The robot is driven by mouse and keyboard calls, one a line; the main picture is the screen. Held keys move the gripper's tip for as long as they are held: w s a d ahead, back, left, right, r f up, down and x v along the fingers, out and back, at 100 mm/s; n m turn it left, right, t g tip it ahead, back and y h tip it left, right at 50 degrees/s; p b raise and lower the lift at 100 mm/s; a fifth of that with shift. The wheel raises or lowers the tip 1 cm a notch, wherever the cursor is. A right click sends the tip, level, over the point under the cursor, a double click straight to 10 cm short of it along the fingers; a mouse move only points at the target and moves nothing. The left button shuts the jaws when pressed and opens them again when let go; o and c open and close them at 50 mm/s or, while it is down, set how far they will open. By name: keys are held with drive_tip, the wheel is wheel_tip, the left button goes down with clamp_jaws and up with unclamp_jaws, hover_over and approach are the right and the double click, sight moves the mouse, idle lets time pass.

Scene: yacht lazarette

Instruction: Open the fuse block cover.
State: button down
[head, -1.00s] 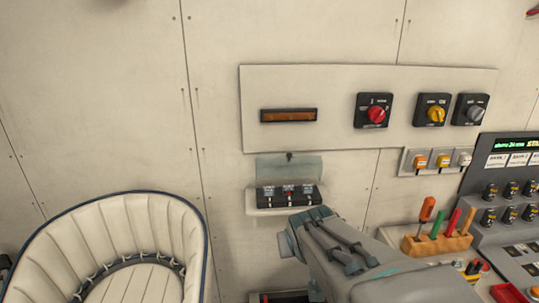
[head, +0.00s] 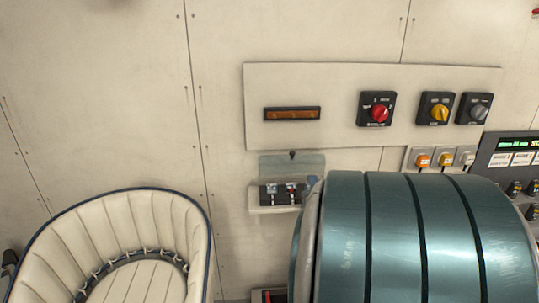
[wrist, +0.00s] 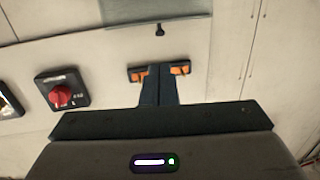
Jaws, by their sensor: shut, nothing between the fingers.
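The fuse block (head: 262,198) is a small wall-mounted unit with dark fuses and a red part, below the switch panel. Its clear bluish cover (head: 270,166) stands raised above the fuses, with a dark knob (head: 292,155) at its upper edge. The fuses show uncovered; my arm hides the block's right end in the head view. In the wrist view, which is upside down, the cover (wrist: 150,10) and knob (wrist: 159,30) are at the top.
The pale switch panel (head: 340,138) carries an amber display (head: 292,114), a red rotary switch (head: 379,109) and yellow and grey switches. Small orange, yellow and white switches sit below it. A cream seat (head: 140,245) stands at lower left. My teal arm blocks the lower right.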

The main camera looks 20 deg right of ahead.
sight(294, 154)
drive_tip(key=w, duration=0.9)
drive_tip(key=w+b, duration=0.1)
drive_tip(key=w, duration=0.3)
drive_tip(key=shift+w+d+f, duration=0.35)
drive_tip(key=shift+w+f, duration=0.05)
drive_tip(key=shift+w+d+r+b, duration=0.15)
drive_tip(key=shift+w+r+b, duration=0.25)
drive_tip(key=shift+w, duration=0.35)
drive_tip(key=shift+w+d+r+b, duration=0.15)
drive_tip(key=shift+w+r+b, duration=0.2)
drive_tip(key=shift+w, duration=0.4)
drive_tip(key=shift+w+d+r+b, duration=0.15)
drive_tip(key=shift+w+r+b, duration=0.25)
drive_tip(key=shift+w, duration=0.35)
drive_tip(key=shift+s+r, duration=0.1)
